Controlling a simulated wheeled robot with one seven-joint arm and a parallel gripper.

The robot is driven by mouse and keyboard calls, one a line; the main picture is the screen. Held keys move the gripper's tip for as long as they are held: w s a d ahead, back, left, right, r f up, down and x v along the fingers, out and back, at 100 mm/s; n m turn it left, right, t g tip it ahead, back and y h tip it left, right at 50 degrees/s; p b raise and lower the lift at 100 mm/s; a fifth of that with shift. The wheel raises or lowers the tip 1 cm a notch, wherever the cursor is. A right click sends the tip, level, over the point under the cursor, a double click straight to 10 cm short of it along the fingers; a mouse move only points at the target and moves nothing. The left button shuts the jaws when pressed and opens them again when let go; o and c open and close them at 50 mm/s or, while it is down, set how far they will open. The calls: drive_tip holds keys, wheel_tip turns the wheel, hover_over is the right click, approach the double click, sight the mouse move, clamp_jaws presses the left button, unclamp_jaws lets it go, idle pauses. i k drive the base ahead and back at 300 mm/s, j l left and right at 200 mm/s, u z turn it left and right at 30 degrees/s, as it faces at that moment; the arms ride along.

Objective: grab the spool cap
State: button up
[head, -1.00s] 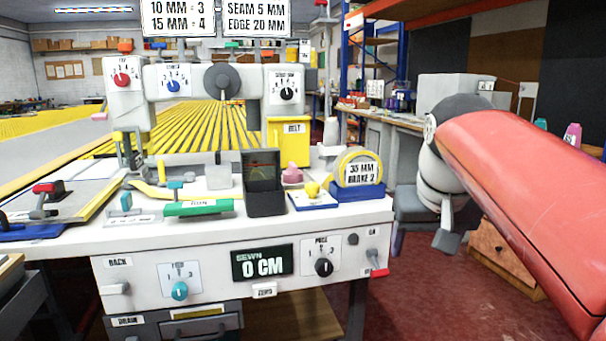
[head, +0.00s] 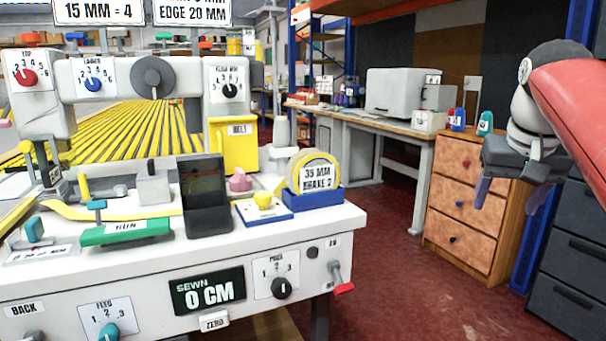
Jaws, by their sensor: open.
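No part is labelled as the spool cap, and I cannot tell for sure which piece it is. A yellow tape spool (head: 318,172) marked 35 MM BRAKE 2 stands upright in a blue holder (head: 315,200) at the bench's right end. To its left, a small yellow knob (head: 263,199) sits on a blue-edged white plate (head: 251,213). A pink rounded piece (head: 240,181) lies behind that plate, beside a dark box. My gripper (head: 509,202) hangs at the far right, open and empty, its two bluish fingers pointing down, well apart from the bench.
The white machine bench (head: 130,260) fills the left and front. The dark upright box (head: 205,195) and green RUN bar (head: 126,231) stand on it. A wooden drawer cabinet (head: 468,200) is behind my gripper. Red floor (head: 400,270) lies open between bench and cabinet.

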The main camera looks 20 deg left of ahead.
sight(240, 183)
drive_tip(key=z, duration=0.5)
drive_tip(key=j+z, duration=0.1)
drive_tip(key=z, duration=0.4)
drive_tip(key=j+z, duration=0.1)
drive_tip(key=z, duration=0.4)
drive_tip(key=i+j+z, duration=0.1)
drive_tip(key=z, duration=0.9)
drive_tip(key=j+z, duration=0.1)
drive_tip(key=z, duration=0.9)
drive_tip(key=k+z, duration=0.1)
drive_tip(key=z, duration=0.4)
drive_tip(key=k+j+z, duration=0.15)
drive_tip(key=z, duration=0.2)
drive_tip(key=k+u, duration=0.15)
drive_tip(key=u, duration=0.35)
drive_tip(key=k+j+u, duration=0.1)
drive_tip(key=u, duration=1)
drive_tip(key=j+u, duration=0.1)
drive_tip(key=u, duration=0.5)
drive_tip(key=j+u, duration=0.1)
drive_tip(key=u, duration=1.1)
drive_tip(key=j+u, duration=0.15)
drive_tip(key=u, duration=1)
drive_tip(key=i+u, duration=0.1)
drive_tip(key=u, duration=1.1)
